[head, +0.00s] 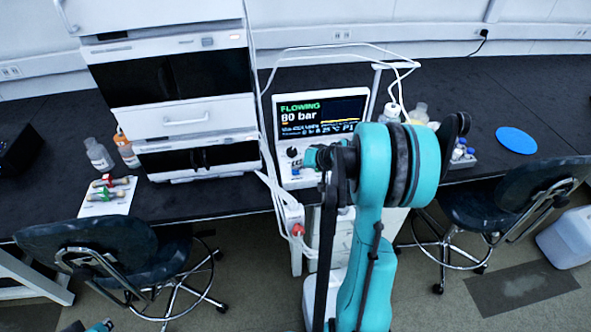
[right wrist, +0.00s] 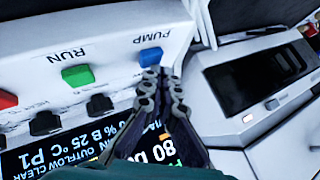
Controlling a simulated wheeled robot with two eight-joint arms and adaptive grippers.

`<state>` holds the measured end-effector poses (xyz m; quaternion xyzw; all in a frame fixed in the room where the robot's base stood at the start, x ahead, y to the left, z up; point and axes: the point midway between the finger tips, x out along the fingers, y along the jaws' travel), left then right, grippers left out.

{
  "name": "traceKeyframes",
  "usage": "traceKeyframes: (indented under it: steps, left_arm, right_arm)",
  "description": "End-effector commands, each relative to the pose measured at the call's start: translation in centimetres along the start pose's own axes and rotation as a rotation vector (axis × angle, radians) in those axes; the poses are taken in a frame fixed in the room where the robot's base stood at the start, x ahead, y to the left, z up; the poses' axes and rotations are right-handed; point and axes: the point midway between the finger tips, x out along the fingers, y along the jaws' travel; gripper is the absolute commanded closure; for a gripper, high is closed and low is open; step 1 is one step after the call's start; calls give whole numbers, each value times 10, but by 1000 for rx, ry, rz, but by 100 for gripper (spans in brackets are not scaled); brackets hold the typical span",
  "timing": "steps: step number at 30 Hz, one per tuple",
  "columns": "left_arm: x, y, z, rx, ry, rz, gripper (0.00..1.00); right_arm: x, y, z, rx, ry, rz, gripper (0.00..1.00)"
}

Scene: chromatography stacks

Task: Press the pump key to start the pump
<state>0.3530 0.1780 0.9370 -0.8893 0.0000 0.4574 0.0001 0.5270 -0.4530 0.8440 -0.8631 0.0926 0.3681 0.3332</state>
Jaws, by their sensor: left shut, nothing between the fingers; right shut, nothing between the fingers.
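The pump key is a blue button (right wrist: 150,57) labelled PUMP in the right wrist view, on the white front panel. My right gripper (right wrist: 156,71) is shut and empty, its tips right at the near edge of the blue key; I cannot tell if they touch it. The instrument's screen (head: 318,116) reads FLOWING and 80 bar. Only a small part of my left gripper (head: 88,326) shows at the bottom left edge of the head view, far from the instrument, shut and empty.
A green RUN key (right wrist: 78,75) and a red key (right wrist: 7,99) sit beside the pump key, with black knobs near them. A tall white module stack (head: 185,110) stands left of the screen. Bottles, chairs and a blue disc (head: 516,140) are around the dark bench.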

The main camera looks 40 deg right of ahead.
Motion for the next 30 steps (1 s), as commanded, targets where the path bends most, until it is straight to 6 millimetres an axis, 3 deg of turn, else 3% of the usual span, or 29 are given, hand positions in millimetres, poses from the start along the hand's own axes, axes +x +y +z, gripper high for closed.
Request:
traceKeyframes:
  steps: [17, 30]
  left_arm:
    - [-8, 0, -6, 0, 0, 0, 100]
    - [-35, 0, -25, 0, 0, 0, 100]
  right_arm:
    - [-9, -7, -7, 0, 0, 0, 100]
    - [-39, -28, -28, 0, 0, 0, 100]
